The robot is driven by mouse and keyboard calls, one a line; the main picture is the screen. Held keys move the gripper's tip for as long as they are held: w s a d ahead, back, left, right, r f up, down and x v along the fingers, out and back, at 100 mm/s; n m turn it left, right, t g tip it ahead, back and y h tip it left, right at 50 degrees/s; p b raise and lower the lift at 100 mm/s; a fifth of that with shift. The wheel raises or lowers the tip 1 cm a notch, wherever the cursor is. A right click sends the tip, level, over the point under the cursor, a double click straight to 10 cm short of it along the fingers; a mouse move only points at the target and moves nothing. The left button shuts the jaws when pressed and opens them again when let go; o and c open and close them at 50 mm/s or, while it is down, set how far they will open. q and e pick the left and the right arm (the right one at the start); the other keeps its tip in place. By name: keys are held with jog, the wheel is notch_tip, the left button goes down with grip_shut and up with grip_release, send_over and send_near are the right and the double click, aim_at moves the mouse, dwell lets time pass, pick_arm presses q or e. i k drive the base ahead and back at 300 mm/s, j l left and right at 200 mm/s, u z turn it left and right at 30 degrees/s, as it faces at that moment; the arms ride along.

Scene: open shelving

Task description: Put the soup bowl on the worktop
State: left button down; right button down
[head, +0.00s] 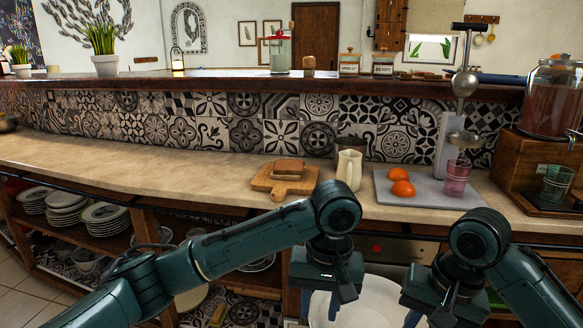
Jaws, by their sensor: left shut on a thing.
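The white soup bowl (372,306) is at the bottom of the head view, in front of the worktop and lower than its top; its lower part is cut off by the frame. My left gripper (336,300) is shut on the bowl's left rim. My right gripper (432,316) is at the bowl's right side, pointing down; its fingertips are too hidden to tell whether it is open or touching the bowl. The beige worktop (180,170) runs across the view behind both grippers.
On the worktop stand a wooden board (270,185) with bread, a cream jug (349,169), a grey board (425,190) with orange fruits, a pink glass (456,177) and a drink dispenser (552,95). The worktop's left part is mostly clear. Plates (66,201) fill shelves below.

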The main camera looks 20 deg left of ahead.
aim_at(202, 173)
jog(key=i+j, duration=0.1)
jog(key=j, duration=0.35)
jog(key=j+u, duration=0.1)
jog(key=j, duration=0.3)
jog(key=i+j, duration=0.15)
jog(key=j, duration=0.3)
jog(key=i+j+u, duration=0.1)
jog(key=j, duration=0.3)
jog(key=i+j, duration=0.1)
jog(key=j, duration=0.35)
jog(key=u, duration=0.05)
